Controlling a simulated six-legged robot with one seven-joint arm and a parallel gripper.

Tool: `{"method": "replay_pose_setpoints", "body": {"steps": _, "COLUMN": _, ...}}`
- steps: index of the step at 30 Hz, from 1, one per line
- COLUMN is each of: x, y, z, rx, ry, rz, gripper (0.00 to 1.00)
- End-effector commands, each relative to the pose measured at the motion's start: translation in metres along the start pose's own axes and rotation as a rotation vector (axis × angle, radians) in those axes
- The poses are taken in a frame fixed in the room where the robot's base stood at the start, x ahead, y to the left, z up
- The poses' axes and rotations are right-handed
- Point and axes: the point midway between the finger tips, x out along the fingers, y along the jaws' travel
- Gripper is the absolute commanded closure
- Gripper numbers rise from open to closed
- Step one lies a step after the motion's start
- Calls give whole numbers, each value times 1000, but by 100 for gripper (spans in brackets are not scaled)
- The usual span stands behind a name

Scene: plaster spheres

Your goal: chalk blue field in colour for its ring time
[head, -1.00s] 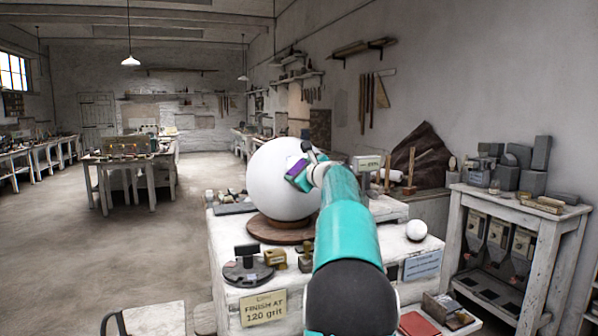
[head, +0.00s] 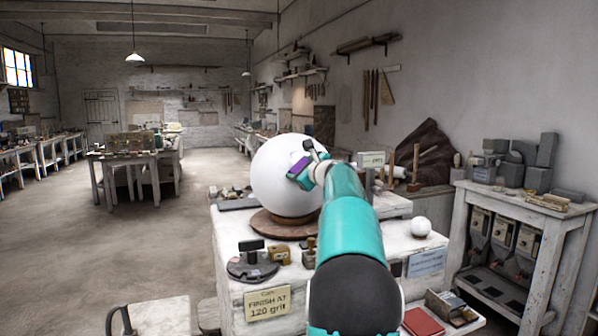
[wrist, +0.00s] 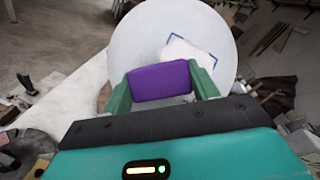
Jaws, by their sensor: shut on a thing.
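A large white plaster sphere (head: 275,185) sits on a round brown wooden base (head: 280,226) on the white bench. In the wrist view the sphere (wrist: 135,45) carries a field (wrist: 185,52) partly outlined by thin blue lines, with a paler patch inside. My gripper (wrist: 162,84) is shut on a purple block (wrist: 160,80), held between its green fingers. In the head view the purple block (head: 299,168) is at the sphere's right side, in front of its surface; I cannot tell whether it touches. The lower part of the field is hidden behind the block.
A card (head: 268,303) reading "FINISH AT 120 grit" hangs on the bench front. A dark round plate (head: 252,268), small blocks (head: 280,254) and a small white ball (head: 420,227) lie on the bench. A side stand (head: 510,235) is at right. Open floor (head: 120,250) lies left.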

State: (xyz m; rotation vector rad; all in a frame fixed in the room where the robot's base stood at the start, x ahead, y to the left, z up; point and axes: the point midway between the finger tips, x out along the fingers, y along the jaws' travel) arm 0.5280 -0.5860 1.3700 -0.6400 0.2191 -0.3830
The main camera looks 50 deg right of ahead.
Motion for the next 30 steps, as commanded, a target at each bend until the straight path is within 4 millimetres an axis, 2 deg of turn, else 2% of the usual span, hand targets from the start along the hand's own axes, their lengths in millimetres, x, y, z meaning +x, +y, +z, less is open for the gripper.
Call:
{"method": "replay_pose_setpoints", "body": {"steps": 17, "x": 1, "y": -28, "z": 0, "rx": -1, "ry": 1, "rz": -1, "gripper": 68}}
{"method": "replay_pose_setpoints", "body": {"steps": 30, "x": -1, "y": -8, "z": 0, "rx": 1, "ry": 1, "rz": 1, "gripper": 68}}
